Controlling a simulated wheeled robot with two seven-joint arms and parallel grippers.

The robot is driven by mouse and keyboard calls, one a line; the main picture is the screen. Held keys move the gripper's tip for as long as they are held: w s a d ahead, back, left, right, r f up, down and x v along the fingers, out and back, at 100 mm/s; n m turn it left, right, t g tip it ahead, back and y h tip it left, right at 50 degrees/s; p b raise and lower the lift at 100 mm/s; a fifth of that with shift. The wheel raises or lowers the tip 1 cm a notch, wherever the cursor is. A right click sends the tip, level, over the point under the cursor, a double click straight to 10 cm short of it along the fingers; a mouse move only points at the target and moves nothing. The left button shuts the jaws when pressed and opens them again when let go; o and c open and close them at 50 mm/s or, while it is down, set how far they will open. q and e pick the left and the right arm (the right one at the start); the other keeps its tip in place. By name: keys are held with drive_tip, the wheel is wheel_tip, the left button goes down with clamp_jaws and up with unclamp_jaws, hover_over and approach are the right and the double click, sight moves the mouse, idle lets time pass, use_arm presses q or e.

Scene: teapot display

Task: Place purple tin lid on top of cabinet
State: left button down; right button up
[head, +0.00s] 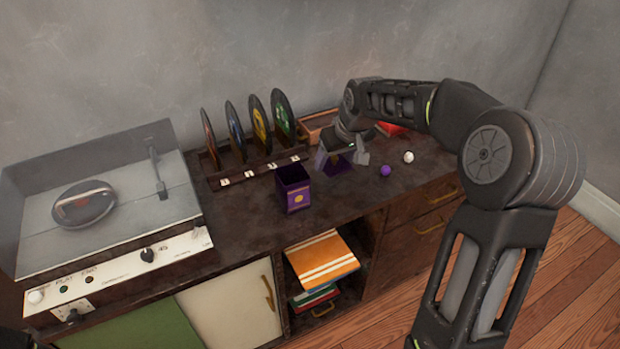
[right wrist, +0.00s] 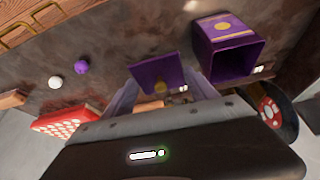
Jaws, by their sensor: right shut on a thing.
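The purple tin lid (head: 338,165) is between the fingers of my right gripper (head: 342,158), at the back middle of the cabinet top (head: 240,220). In the right wrist view the lid (right wrist: 157,68) shows as a purple square with a gold spot, and my right gripper (right wrist: 160,92) is shut on it. I cannot tell if the lid touches the surface. The open purple tin (head: 293,188) stands upright on the cabinet, left of the lid; it also shows in the right wrist view (right wrist: 224,30). My left gripper is out of view.
A record rack (head: 255,168) stands behind the tin. A record player (head: 110,220) fills the left. A purple ball (head: 386,170), a white ball (head: 408,157) and a red patterned box (right wrist: 66,121) lie right of the lid. The front strip is clear.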

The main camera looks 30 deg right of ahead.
sight(331, 189)
drive_tip(key=shift+f, duration=1.45)
drive_tip(key=shift+f, duration=2.5)
drive_tip(key=shift+f, duration=0.15)
drive_tip(key=o, duration=1.5)
